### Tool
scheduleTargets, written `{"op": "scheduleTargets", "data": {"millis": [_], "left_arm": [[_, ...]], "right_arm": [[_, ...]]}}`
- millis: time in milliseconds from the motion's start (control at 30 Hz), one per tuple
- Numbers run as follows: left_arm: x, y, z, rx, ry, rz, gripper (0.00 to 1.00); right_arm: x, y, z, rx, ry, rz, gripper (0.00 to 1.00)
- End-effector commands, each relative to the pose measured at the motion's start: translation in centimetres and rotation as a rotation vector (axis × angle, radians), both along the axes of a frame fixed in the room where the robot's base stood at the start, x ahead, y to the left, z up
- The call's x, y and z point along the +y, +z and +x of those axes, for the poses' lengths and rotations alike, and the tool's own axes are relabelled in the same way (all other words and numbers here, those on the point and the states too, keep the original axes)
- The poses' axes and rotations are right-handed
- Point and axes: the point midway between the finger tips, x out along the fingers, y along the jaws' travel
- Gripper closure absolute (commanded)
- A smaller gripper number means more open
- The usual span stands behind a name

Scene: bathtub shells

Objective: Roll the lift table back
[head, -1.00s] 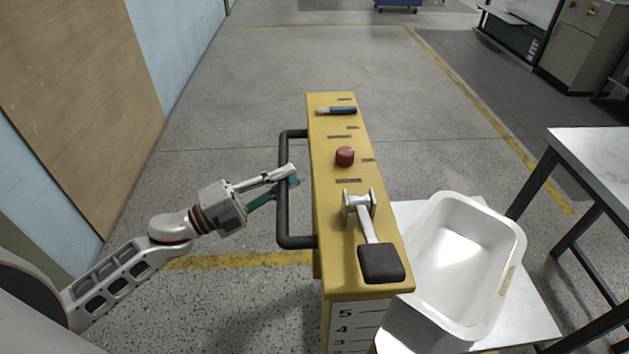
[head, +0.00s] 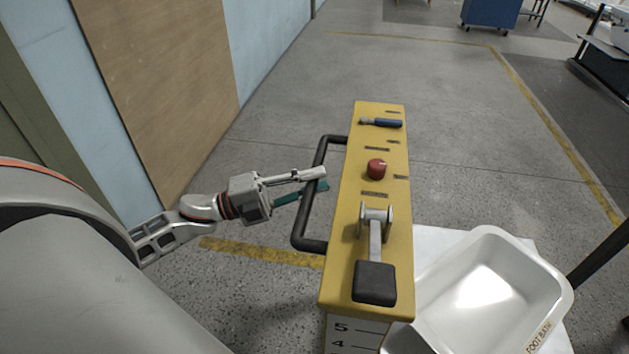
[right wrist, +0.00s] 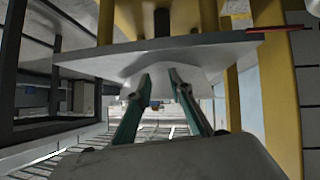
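The lift table shows in the head view as a yellow control column (head: 343,265) with a black side handle (head: 298,222), a red knob (head: 376,169) and a lever with a black pedal (head: 374,283). Its white platform (head: 437,240) is at the right and carries a white tub marked FOOT BATH (head: 490,285).
A blue wall with a brown panel (head: 165,80) runs along the left. A blue cart (head: 490,12) stands far back. The grey floor beyond the column is clear. A dark table leg (head: 600,253) is at the right edge.

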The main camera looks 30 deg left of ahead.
Motion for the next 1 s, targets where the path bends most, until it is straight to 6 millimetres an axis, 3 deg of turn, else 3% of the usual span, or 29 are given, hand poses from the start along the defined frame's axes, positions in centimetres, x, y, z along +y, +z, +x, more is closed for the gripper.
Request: {"op": "scheduleTargets", "data": {"millis": [467,1000], "left_arm": [[0.4,-0.1,-0.3,0.002,0.001,0.000,0.67],[6.9,-1.9,-6.9,0.004,0.002,0.000,0.67]], "right_arm": [[0.0,0.2,0.3,-0.005,0.001,0.000,0.79],[0.0,0.2,0.3,-0.004,-0.001,0.000,0.79]]}}
